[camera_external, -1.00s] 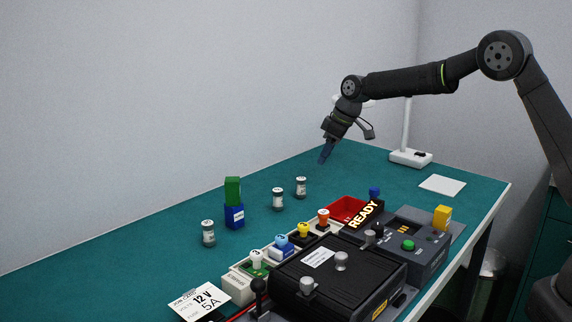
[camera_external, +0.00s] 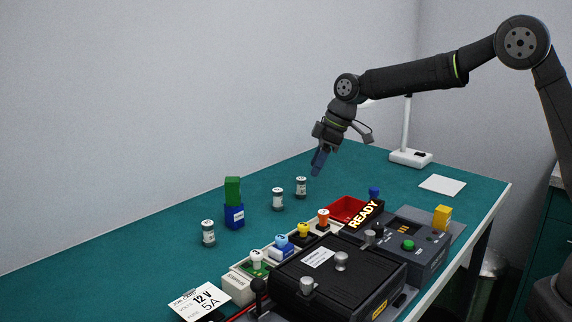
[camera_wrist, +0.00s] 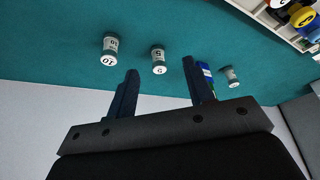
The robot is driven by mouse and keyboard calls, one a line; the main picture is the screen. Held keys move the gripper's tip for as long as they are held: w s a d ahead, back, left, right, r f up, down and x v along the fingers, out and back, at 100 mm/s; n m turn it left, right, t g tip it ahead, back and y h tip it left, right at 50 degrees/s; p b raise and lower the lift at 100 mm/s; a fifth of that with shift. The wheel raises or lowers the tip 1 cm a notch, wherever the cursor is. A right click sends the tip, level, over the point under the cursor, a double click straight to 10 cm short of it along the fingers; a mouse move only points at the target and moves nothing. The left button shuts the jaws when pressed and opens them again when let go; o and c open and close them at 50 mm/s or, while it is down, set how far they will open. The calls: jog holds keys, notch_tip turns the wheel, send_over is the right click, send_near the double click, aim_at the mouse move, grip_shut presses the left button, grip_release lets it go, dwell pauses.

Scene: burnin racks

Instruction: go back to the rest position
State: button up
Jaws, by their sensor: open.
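My gripper (camera_external: 317,162) hangs above the far part of the green table (camera_external: 130,257), its fingers pointing down. In the wrist view my gripper (camera_wrist: 158,88) has its two dark fingers spread apart, with nothing between them. Two small weights (camera_external: 301,187) (camera_external: 278,199) stand on the table below and left of it, apart from the fingers. In the wrist view these weights (camera_wrist: 110,48) (camera_wrist: 158,60) read 10 and 5. A third weight (camera_external: 208,233) stands farther left; the wrist view shows it (camera_wrist: 231,76) beyond the right finger.
A green block (camera_external: 232,190) sits on a blue block (camera_external: 234,216). A black device (camera_external: 340,277), a READY sign (camera_external: 364,214), a red tray (camera_external: 347,208) and colored knobs (camera_external: 303,230) fill the front right. A white lamp (camera_external: 409,158) stands behind.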

jog(key=shift+n, duration=0.6)
jog(key=s+a+f, duration=0.2)
jog(key=s+a, duration=0.2)
jog(key=s+a+f, duration=0.3)
jog(key=s+a, duration=0.1)
jog(key=s+a+f, duration=0.3)
jog(key=s, duration=0.1)
jog(key=shift+s+a+f, duration=0.15)
jog(key=shift+s+a, duration=0.2)
jog(key=shift+a, duration=0.05)
jog(key=shift+f, duration=0.7)
jog(key=shift+o, duration=0.2)
jog(key=o, duration=1.1)
jog(key=s+a+r+m, duration=0.1)
jog(key=r, duration=0.6)
jog(key=s+a+r+m, duration=0.1)
jog(key=a+r+m, duration=0.1)
jog(key=r, duration=0.4)
jog(key=shift+a+r+m, duration=0.25)
jog(key=shift+r+m, duration=0.05)
jog(key=shift+r, duration=0.1)
notch_tip(320, 180, up, 15)
jog(key=s+m, duration=0.3)
jog(key=m, duration=0.2)
jog(key=x, duration=0.9)
jog(key=shift+w+d+f+t, duration=0.25)
jog(key=shift+w+f+t, duration=0.05)
jog(key=shift+w+t, duration=0.1)
